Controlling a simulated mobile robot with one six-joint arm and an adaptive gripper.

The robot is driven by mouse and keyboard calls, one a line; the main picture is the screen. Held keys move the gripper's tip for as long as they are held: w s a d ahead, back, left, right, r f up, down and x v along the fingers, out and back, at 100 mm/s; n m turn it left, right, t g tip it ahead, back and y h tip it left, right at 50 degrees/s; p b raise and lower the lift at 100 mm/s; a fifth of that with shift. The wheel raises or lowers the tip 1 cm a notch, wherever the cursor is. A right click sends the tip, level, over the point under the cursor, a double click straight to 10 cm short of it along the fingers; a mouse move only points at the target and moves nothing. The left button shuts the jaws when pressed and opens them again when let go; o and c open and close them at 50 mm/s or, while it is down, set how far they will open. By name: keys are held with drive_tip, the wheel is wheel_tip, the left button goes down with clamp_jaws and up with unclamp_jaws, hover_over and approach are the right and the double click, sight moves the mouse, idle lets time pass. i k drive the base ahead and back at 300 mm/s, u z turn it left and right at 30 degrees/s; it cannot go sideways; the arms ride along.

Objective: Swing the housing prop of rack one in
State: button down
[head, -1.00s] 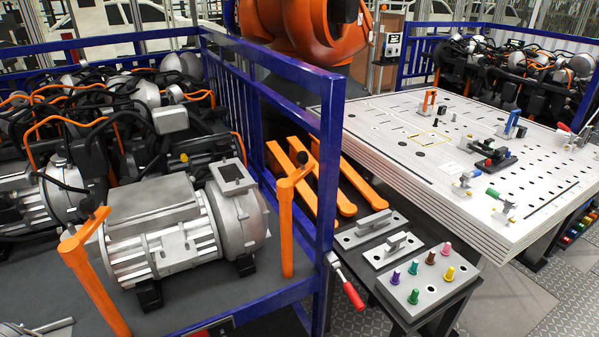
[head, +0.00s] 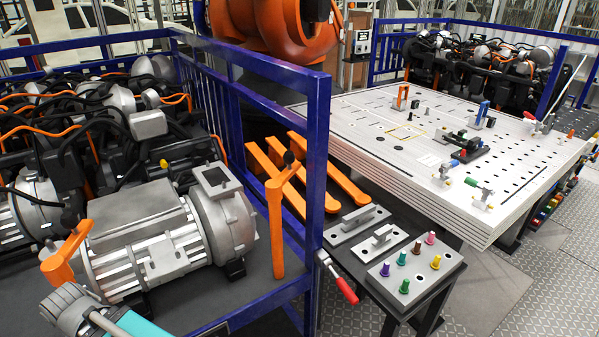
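The grey drive housing (head: 150,235) sits on the dark deck of the blue rack at the left in the head view. An orange prop (head: 68,255) stands at its left front corner; its lower part is hidden behind the end of my arm. A second orange prop (head: 277,215) with a dark knob stands upright at the housing's right. My gripper (head: 68,300), grey with a teal section behind it, is at the lower left, just in front of the left prop. I cannot tell whether it touches the prop, nor see its fingers clearly.
The blue rack rail (head: 315,150) rises right of the housing. A red-handled clamp (head: 338,278) is at the rack's corner. A small table holds grey blocks and a plate with coloured pegs (head: 415,262). A large perforated table (head: 450,140) stands behind. Chequered floor lies free at right.

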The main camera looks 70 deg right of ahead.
sight(273, 188)
drive_tip(key=z, duration=1.95)
